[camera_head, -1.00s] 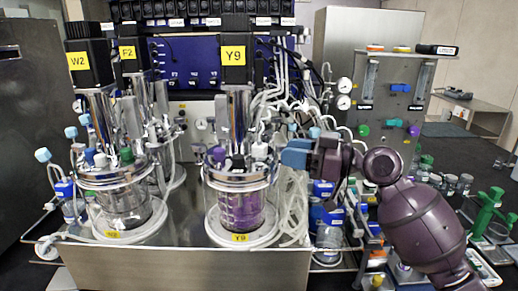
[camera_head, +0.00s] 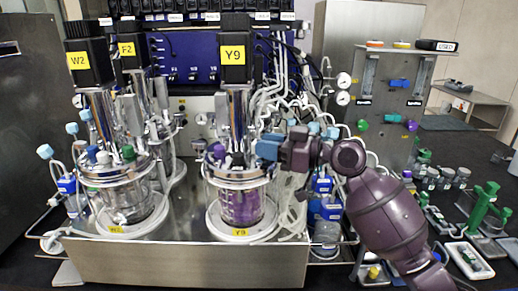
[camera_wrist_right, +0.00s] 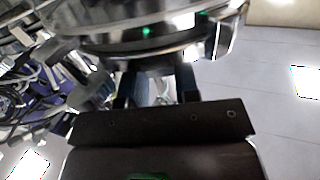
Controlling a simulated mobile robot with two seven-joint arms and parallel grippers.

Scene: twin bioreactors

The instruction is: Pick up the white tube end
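My right gripper (camera_head: 266,147), with blue fingers, is at the right rim of the lid of the Y9 bioreactor (camera_head: 240,205). In the right wrist view its two dark fingers (camera_wrist_right: 158,85) stand apart beneath a shiny metal rim (camera_wrist_right: 130,35). I see nothing clearly held between them; the tips are partly hidden. I cannot single out the white tube end. White tubes (camera_head: 290,205) hang along the right side of the Y9 vessel, and the gripper covers part of the lid there. My left gripper is not in view.
The W2 bioreactor (camera_head: 125,205) stands to the left on the same metal base (camera_head: 190,265). Blue-capped bottles (camera_head: 325,210) stand right of the base, below my right arm. A panel with gauges (camera_head: 390,120) is behind.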

